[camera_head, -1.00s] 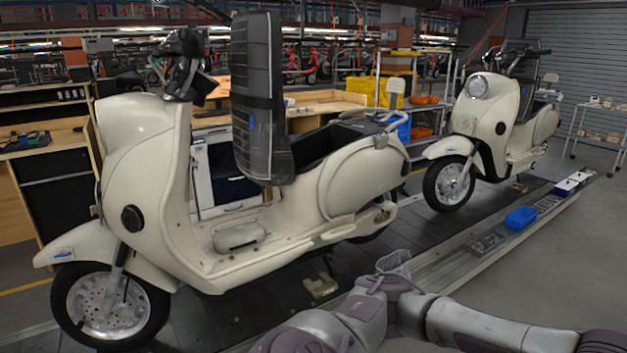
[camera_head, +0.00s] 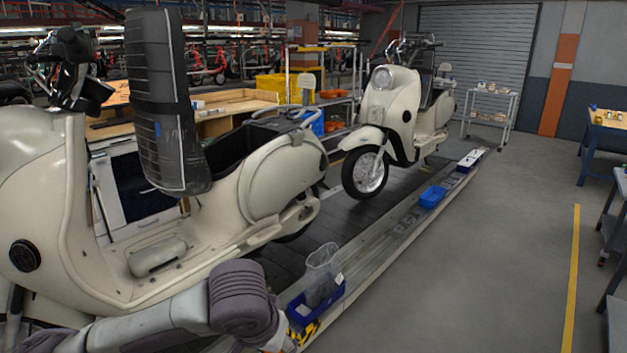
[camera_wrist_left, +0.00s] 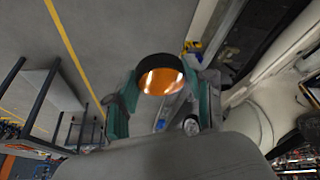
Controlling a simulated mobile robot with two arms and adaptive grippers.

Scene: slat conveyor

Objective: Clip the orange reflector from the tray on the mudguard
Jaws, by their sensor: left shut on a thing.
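My left gripper (camera_wrist_left: 163,90) is shut on the orange reflector (camera_wrist_left: 161,82), a dark-rimmed round piece between its teal pads in the left wrist view. In the head view my left arm comes in low from the left; its gripper is mostly below the bottom edge. A blue tray (camera_head: 334,297) with a clear bag stands on the conveyor's edge just right of my arm. The nearer cream scooter (camera_head: 272,186) stands left; its front mudguard is out of view. The farther scooter's front mudguard (camera_head: 362,137) shows. My right gripper is not in view.
A yellow-black object (camera_head: 303,333) lies beside the tray. Another blue tray (camera_head: 433,197) and a white box (camera_head: 470,159) are farther along the conveyor edge. The grey floor (camera_head: 480,270) on the right is free. A wrapped black seat-like part (camera_head: 160,100) stands upright on the nearer scooter.

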